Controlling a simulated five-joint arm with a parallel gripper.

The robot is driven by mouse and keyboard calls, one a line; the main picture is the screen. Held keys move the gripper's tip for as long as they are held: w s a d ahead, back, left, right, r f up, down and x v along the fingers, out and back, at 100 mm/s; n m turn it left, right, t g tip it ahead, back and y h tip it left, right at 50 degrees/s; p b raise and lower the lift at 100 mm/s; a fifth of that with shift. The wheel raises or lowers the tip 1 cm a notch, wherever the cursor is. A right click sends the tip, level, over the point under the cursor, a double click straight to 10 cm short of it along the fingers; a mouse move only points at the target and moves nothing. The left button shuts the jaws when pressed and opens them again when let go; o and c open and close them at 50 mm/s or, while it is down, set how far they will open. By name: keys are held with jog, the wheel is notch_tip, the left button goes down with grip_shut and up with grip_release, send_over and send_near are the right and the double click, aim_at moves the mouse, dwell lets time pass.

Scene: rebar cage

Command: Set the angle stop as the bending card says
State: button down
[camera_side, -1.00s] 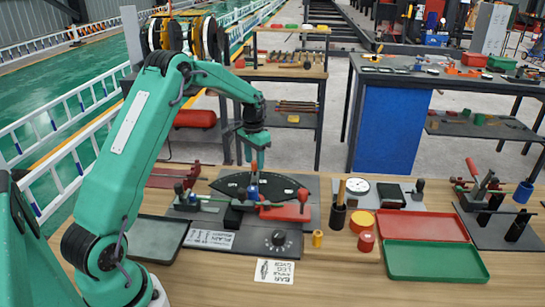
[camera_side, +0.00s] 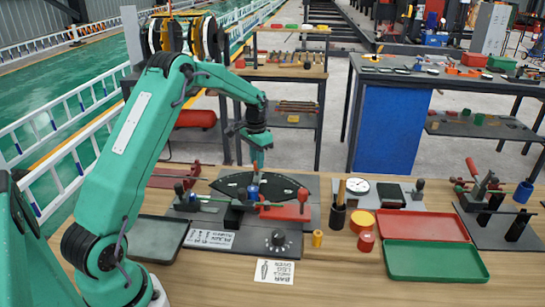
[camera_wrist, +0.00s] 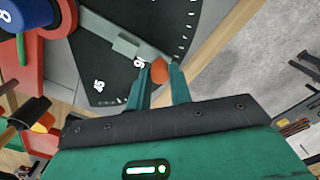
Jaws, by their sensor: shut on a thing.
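The black fan-shaped angle scale (camera_side: 285,184) with white marks lies on the bending fixture (camera_side: 262,238). In the wrist view the scale (camera_wrist: 112,68) shows a "45" at lower left and a partly covered mark starting with 9. The grey angle stop arm (camera_wrist: 112,34) reaches across the scale to that covered mark. My gripper (camera_wrist: 160,74) is shut on the orange knob (camera_wrist: 161,69) at the stop's outer end; in the side view my gripper (camera_side: 256,160) is over the scale's far edge. The bending card (camera_side: 274,271) lies in front of the fixture; its small print is not readable.
A red lever (camera_side: 285,211) and a blue-topped post (camera_side: 253,192) stand at the scale's near side.

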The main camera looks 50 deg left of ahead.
jog(key=shift+w+d+m, duration=0.5)
jog(key=shift+w, duration=0.05)
jog(key=w+d+m, duration=0.1)
jog(key=d, duration=0.1)
jog(key=w+d+m, duration=0.1)
jog(key=d+m, duration=0.1)
jog(key=w+d+m, duration=0.1)
jog(key=d+m, duration=0.1)
jog(key=shift+w, duration=0.3)
jog(key=shift+w+d+m, duration=0.25)
jog(key=shift+d+m, duration=0.95)
jog(key=c, duration=1.3)
grip_release()
jog(key=shift+o, duration=0.2)
jog(key=shift+r, duration=0.2)
